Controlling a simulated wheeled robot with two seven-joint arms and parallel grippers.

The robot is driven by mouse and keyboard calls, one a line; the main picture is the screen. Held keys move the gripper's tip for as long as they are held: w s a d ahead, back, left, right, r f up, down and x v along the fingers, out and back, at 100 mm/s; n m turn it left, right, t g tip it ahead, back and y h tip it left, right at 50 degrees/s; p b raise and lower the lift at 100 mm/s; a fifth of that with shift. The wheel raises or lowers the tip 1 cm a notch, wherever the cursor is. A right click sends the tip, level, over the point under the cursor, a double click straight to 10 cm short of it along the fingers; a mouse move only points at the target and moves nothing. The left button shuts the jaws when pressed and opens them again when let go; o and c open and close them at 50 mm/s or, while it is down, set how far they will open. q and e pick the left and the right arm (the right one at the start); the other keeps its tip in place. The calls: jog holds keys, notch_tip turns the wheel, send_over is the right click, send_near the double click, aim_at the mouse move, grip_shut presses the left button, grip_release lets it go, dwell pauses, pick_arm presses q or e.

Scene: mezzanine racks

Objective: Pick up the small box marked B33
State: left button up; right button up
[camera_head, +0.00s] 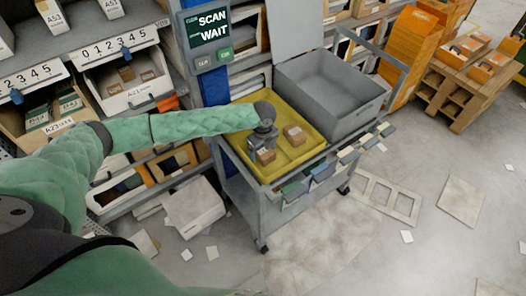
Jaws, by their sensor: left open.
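My left arm reaches in from the left, and its gripper (261,146) points down over the yellow tray on the cart. The gripper is open. A small brown box (266,156) lies in the tray right at the fingertips, partly covered by the gripper. I cannot tell whether the fingers touch it. A second small brown box (294,134) lies in the tray to the right, apart from the gripper. The marks on both boxes are too small to read, so I cannot tell which is B33. My right gripper is not in view.
The yellow tray (313,151) sits on a grey cart beside an open grey bin (335,103). A sign (211,27) reads SCAN WAIT. Shelves with a labelled bin (128,93) stand at left. Panels and paper scraps litter the floor.

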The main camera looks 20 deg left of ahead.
pick_arm(q)
jog(key=shift+f, duration=0.1)
jog(key=c, duration=1.1)
